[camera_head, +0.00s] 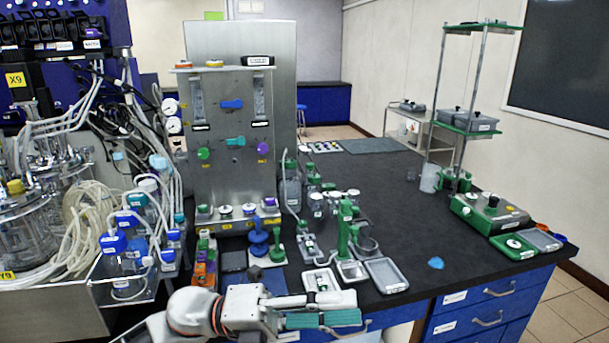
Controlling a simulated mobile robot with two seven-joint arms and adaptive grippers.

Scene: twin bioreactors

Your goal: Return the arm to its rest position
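My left arm comes in from the bottom left, and its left gripper (340,309) lies low over the front edge of the dark bench (400,215), pointing right. A light grey finger and a teal pad show one above the other. I see no object held in it, but the view does not show whether the fingers are open or shut. Just behind it are a small white tray (319,281) and a green stand (345,231). My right gripper is not in view.
A grey tray (386,276) and a blue piece (436,263) lie near the front edge. Blue-capped bottles (114,246) and tubing crowd the left. A steel panel (232,140) stands behind. A green-based box (490,213) sits at right. The bench's right middle is clear.

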